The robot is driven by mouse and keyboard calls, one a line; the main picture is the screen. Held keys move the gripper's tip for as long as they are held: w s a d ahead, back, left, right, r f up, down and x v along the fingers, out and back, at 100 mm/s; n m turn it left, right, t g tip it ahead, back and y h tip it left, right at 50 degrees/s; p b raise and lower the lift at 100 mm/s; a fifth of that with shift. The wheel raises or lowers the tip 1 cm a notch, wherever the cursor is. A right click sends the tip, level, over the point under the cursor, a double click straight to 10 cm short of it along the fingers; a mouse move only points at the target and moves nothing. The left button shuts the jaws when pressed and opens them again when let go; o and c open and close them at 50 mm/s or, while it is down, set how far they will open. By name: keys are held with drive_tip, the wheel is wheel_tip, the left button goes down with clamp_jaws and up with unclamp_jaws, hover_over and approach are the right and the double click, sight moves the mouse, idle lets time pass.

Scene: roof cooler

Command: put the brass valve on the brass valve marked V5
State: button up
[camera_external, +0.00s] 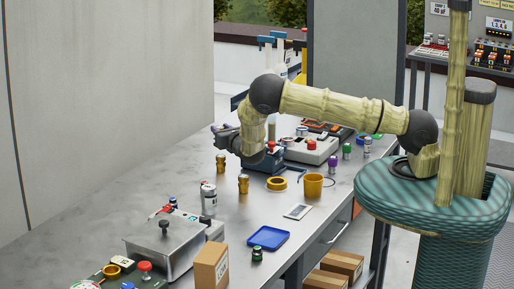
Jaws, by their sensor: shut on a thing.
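Two small brass valves stand upright on the grey metal table (222,222). One brass valve (220,164) is at the far left, and the other brass valve (243,184) is nearer and slightly to the right. No V5 marking is readable at this size. My gripper (217,130) is at the far left end of my arm, above and behind the far valve and apart from it. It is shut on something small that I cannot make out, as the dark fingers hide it.
A silver canister (208,199), a yellow tape ring (276,183) and a yellow cup (313,185) stand near the valves. A grey control box (310,149) is behind them. A blue tray (268,238) and a metal box (165,250) are nearer. The table's left middle is clear.

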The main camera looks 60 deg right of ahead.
drive_tip(key=shift+f+p, duration=0.35)
drive_tip(key=shift+f, duration=1.75)
drive_tip(key=shift+f, duration=0.1)
drive_tip(key=o, duration=1.1)
drive_tip(key=b+v, duration=0.3)
drive_tip(key=v, duration=0.9)
